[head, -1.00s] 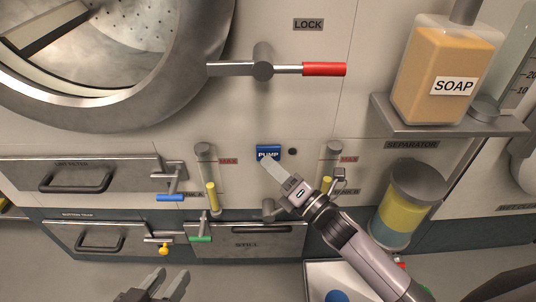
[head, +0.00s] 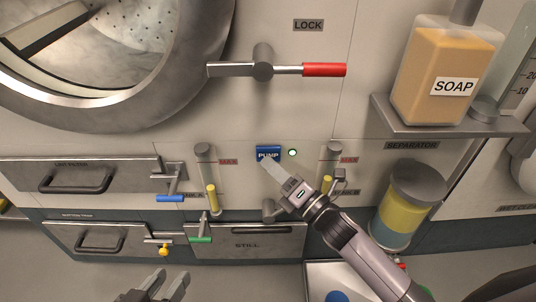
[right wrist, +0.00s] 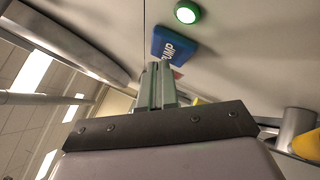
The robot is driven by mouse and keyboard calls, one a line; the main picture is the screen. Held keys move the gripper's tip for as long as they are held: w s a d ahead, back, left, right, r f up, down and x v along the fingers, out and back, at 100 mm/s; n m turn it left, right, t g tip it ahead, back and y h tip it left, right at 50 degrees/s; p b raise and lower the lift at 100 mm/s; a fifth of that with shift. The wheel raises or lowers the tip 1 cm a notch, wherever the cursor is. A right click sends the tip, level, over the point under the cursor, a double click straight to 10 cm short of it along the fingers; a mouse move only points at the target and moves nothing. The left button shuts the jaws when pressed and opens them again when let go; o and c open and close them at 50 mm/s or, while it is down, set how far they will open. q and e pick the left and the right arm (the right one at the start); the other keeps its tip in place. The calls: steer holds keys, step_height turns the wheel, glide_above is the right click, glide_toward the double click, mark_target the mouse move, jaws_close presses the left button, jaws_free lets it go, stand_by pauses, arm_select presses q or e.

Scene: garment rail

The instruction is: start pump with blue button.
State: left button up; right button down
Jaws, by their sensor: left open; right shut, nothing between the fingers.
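The blue PUMP button (head: 268,152) is on the machine's front panel, and it also shows in the right wrist view (right wrist: 174,46). A round indicator light (head: 292,153) just right of the button glows green; the right wrist view shows it lit too (right wrist: 187,12). My right gripper (head: 267,164) is shut and empty, its fingertips at the button's lower edge; I cannot tell whether they touch it. In the right wrist view the closed fingertips (right wrist: 160,70) are just below the button. My left gripper (head: 170,280) is open and empty at the bottom, away from the panel.
A red-handled LOCK lever (head: 323,69) is above the button. Gauge tubes with yellow floats stand either side, the left one (head: 205,165) and the right one (head: 332,160). A SOAP container (head: 445,75) stands on a shelf at right. Blue (head: 170,198) and green (head: 201,239) valve handles are lower left.

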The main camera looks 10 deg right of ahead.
arm_select(q)
steer(key=shift+w+r, duration=0.1)
steer(key=shift+r+p, duration=0.75)
steer(key=shift+p, duration=0.1)
arm_select(e)
steer(key=s+a, duration=0.1)
steer(key=s, duration=0.5)
steer(key=shift+a, duration=0.1)
